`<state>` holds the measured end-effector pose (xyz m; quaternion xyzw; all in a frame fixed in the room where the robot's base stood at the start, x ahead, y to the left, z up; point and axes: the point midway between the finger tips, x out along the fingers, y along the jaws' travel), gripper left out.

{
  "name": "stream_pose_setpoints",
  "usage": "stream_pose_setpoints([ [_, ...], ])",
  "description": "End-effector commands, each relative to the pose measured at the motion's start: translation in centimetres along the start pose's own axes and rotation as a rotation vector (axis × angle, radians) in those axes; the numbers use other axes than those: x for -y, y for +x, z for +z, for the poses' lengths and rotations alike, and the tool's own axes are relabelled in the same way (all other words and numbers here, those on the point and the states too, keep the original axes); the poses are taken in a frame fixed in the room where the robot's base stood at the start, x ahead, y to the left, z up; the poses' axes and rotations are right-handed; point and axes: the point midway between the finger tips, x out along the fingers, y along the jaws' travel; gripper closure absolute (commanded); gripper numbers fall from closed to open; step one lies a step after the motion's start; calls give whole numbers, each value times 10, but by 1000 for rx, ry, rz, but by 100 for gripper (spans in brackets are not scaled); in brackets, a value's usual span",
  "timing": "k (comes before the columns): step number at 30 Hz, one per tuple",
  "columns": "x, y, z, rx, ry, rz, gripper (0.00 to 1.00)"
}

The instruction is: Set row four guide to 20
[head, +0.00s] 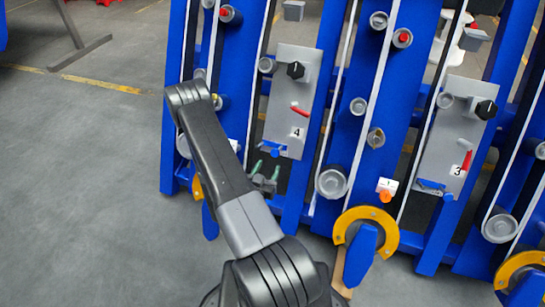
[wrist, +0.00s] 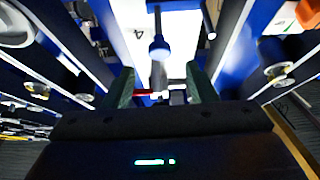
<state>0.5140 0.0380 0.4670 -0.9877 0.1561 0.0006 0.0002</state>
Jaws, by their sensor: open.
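The row four panel (head: 289,95) is a grey plate with a label "4" (head: 297,132). It carries a black knob (head: 296,70) and a red lever (head: 300,110). A blue piece (head: 272,149), perhaps the guide, is at its lower edge. My gripper (head: 265,170) is just below that piece, with green fingertips apart. In the wrist view my gripper (wrist: 162,86) is open and empty. A blue round-ended part (wrist: 159,48) appears ahead, between the fingers' lines. The label "4" (wrist: 138,33) is beside it. I cannot read any scale or setting.
The row three panel (head: 455,130), with its own knob and red lever, stands to the right. Blue uprights, white belts and grey rollers (head: 331,182) flank my gripper closely. A yellow ring (head: 390,229) is at lower right.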

Motion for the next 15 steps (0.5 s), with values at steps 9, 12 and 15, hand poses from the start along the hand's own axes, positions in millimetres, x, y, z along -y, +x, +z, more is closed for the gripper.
stream_pose_setpoints([
  [9,0,-34,0,0,-2,-1,49],
  [12,0,-36,0,-1,-1,0,49],
  [15,0,-36,0,-1,-1,0,49],
])
